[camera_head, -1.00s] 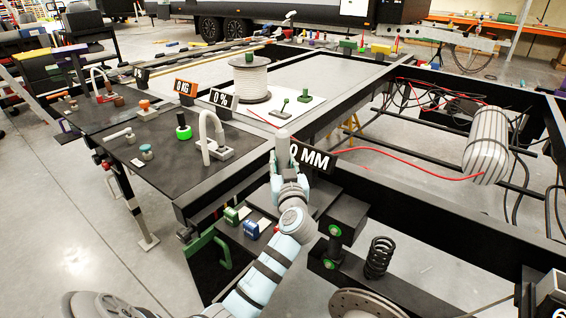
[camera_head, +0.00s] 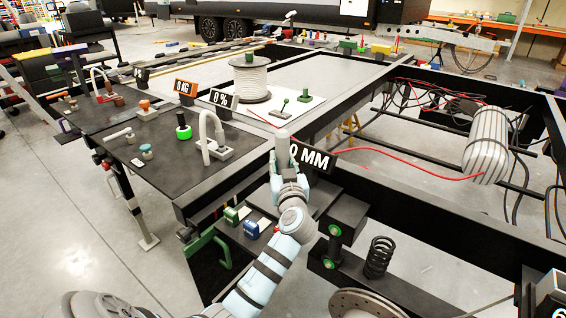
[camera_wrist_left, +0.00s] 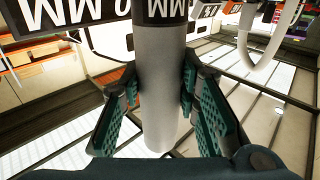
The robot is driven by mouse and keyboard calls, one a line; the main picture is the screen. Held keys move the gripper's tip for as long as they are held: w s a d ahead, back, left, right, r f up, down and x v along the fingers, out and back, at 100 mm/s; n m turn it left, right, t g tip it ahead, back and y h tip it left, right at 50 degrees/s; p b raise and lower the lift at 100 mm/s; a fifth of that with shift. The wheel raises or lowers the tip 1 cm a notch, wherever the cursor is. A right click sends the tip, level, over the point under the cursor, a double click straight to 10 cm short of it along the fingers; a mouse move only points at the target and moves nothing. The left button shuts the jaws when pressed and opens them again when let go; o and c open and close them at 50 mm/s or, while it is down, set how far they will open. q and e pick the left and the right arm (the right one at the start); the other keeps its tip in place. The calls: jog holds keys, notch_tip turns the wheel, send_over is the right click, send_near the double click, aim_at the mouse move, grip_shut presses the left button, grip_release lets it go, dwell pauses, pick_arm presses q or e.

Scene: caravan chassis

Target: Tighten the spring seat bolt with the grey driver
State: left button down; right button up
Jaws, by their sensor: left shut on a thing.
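My left gripper (camera_head: 289,180) is shut on the grey driver (camera_head: 282,153), a plain grey cylinder held upright beside the chassis rail. In the left wrist view the driver (camera_wrist_left: 160,85) stands between the two teal fingers. A black coil spring (camera_head: 379,257) stands on a dark beam at the lower right, apart from the gripper. A dark block with green round parts (camera_head: 330,264) is left of the spring; I cannot tell which part is the spring seat bolt. My right gripper is not in view.
A black "0 MM" sign (camera_head: 318,159) is close to the driver. The dark work table (camera_head: 165,160) at left carries a white hooked part (camera_head: 207,140) and a green-ringed knob (camera_head: 184,132). A brake disc (camera_head: 368,304) is at the bottom. Red cable runs across the chassis.

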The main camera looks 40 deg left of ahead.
aim_at(284, 149)
pick_arm(q)
jog(key=shift+r, duration=0.1)
jog(key=shift+w+r+p, duration=0.15)
jog(key=shift+r+p, duration=0.5)
jog(key=shift+p, duration=0.05)
jog(key=shift+r+p, duration=1.25)
jog(key=shift+r, duration=0.55)
